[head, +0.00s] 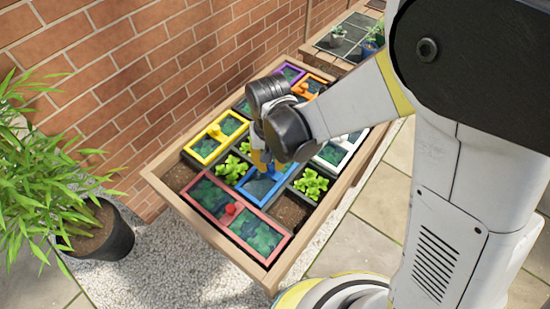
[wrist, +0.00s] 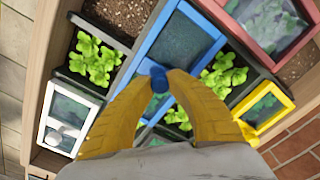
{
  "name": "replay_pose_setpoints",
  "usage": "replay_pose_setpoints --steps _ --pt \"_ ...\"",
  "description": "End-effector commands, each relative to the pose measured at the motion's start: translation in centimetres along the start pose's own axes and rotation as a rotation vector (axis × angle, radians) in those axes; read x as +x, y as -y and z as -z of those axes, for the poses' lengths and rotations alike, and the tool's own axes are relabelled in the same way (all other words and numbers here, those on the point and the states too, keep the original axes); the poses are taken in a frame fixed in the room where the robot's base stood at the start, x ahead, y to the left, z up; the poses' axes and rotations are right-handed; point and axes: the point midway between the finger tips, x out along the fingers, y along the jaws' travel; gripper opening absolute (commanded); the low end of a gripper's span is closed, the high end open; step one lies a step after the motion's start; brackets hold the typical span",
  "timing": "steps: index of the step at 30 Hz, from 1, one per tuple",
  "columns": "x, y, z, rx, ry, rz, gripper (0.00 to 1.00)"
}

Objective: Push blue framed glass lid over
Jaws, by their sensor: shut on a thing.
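The blue framed glass lid (head: 262,188) lies in the middle of the wooden planter box, between two cells of green seedlings. In the wrist view the blue frame (wrist: 223,39) runs up from my gripper, with dark glass inside it. A round blue knob (wrist: 159,82) stands on the lid. My gripper (wrist: 160,73) has its two yellow fingers closed around this knob. In the head view my arm's end hides most of the knob and the lid's far part.
A red framed lid (head: 236,218) lies at the near end of the box. A yellow framed lid (head: 216,137) is to the left, a white framed one (wrist: 66,122) to the other side. Seedlings (head: 311,184) and bare soil (head: 287,211) fill open cells. A potted plant (head: 100,230) stands left of the box.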

Motion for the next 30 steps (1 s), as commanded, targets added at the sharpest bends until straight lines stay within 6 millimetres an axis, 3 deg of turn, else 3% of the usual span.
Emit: replay_pose_setpoints --steps 7,8,10,22,30 --pt "0.0 0.0 0.0 0.0 0.001 0.0 0.0" --pt "0.0 0.0 0.0 0.0 0.001 0.0 0.24" --pt "0.0 0.0 0.0 0.0 0.001 0.0 0.45" --pt "-0.7 0.0 0.0 0.0 0.0 0.0 0.45" --pt "-6.0 -0.1 -0.1 0.0 0.0 0.0 0.45"
